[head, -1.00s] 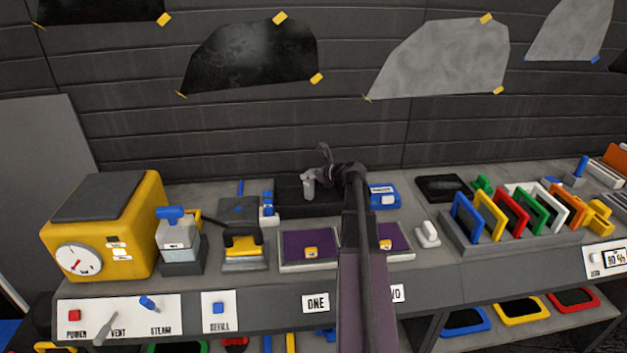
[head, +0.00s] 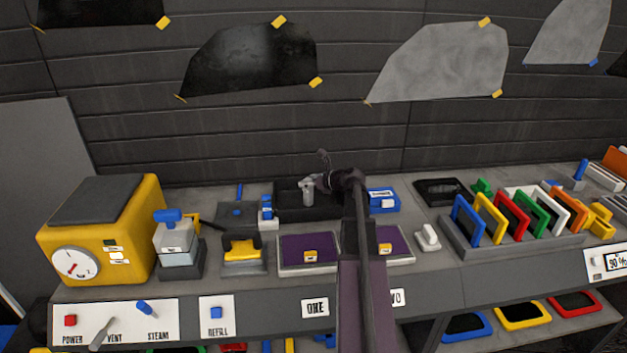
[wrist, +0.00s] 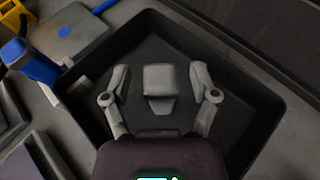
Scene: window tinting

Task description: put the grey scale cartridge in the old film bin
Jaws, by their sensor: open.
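A grey block with a narrower lower part, which looks like the grey scale cartridge (wrist: 160,84), is inside a black open tray in the wrist view. That tray (wrist: 262,128), apparently the old film bin, also stands at the back of the bench in the head view (head: 285,208). My gripper (wrist: 159,74) is over the tray, its two grey fingers spread on either side of the block with visible gaps. I cannot tell whether the block rests on the tray floor. In the head view my gripper (head: 308,191) is small over the tray, and my arm covers the tray's right part.
A yellow machine (head: 128,235) is at the left. Purple pads (head: 305,243) lie in front. A rack of coloured frames (head: 490,240) is at the right.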

